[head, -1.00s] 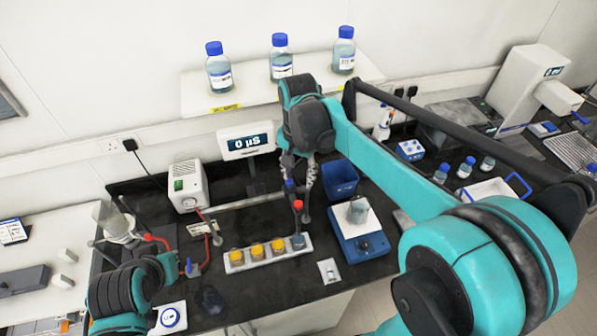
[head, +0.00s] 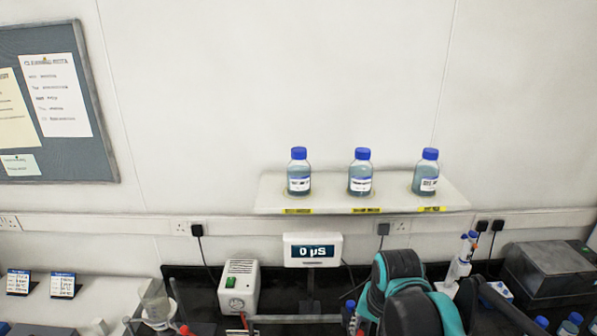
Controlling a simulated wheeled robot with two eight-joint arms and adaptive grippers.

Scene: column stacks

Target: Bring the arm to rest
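My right arm (head: 400,295) shows at the bottom of the head view, right of the middle, as teal and black links in front of the dark bench. Its gripper fingers are not visible, being below the frame edge or behind the arm. My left arm and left gripper are out of the picture.
Three blue-capped bottles, left (head: 299,178), middle (head: 361,178) and right (head: 426,177), stand on a white wall shelf (head: 275,205). Below are a display reading 0 µS (head: 312,250), a white box with a green switch (head: 239,287) and a grey unit (head: 550,272).

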